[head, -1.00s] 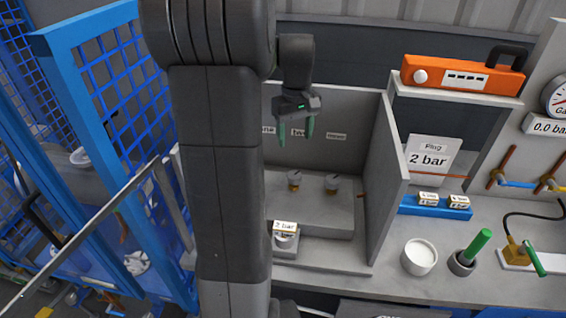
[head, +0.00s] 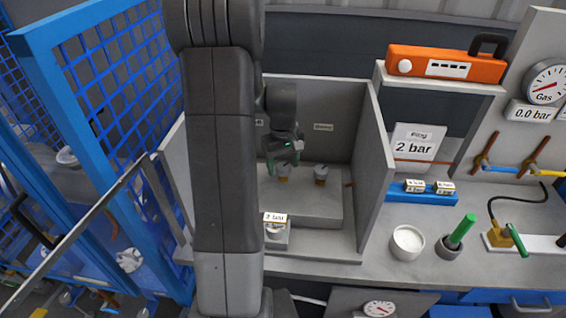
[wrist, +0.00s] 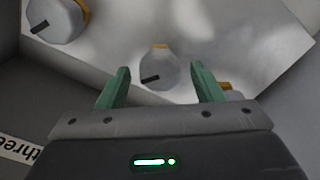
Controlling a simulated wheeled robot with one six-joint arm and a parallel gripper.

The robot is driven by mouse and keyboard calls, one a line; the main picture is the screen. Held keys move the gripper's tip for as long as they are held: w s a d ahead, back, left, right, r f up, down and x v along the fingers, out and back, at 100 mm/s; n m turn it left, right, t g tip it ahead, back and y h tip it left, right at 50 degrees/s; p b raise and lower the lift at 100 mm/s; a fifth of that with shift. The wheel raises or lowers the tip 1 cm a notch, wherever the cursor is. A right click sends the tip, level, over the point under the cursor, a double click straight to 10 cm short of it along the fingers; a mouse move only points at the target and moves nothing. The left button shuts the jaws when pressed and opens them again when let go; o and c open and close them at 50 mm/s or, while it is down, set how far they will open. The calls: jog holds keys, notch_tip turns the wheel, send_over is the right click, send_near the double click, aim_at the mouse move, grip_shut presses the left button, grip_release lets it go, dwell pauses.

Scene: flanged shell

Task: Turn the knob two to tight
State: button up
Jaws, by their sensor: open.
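Two grey-white knobs with yellow collars stand on the step inside the grey open-front booth. The left visible one (head: 283,174), probably knob two, sits just below my gripper (head: 284,163). In the wrist view this knob (wrist: 158,70) lies between my open green fingers (wrist: 161,88), slightly beyond their tips, with a black mark on its face. I cannot tell its height relative to the fingertips. The other knob (head: 320,175) stands to the right; it shows at the upper left of the wrist view (wrist: 58,18). A yellow piece (wrist: 225,86) shows beyond my right finger, mostly hidden.
The booth's right wall (head: 372,165) and back wall stand close around my gripper. A label reading "three" (wrist: 20,150) shows upside down. A white cup (head: 407,242) is outside, right.

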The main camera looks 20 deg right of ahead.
jog(key=c, duration=1)
jog(key=shift+o, duration=0.2)
jog(key=m+b, duration=0.1)
jog(key=m, duration=0.3)
jog(key=shift+m, duration=0.4)
jog(key=shift+d+m+b, duration=0.1)
jog(key=shift+m+b, duration=0.25)
jog(key=shift+m, duration=2.25)
jog(key=o, duration=1)
jog(key=shift+c, duration=0.2)
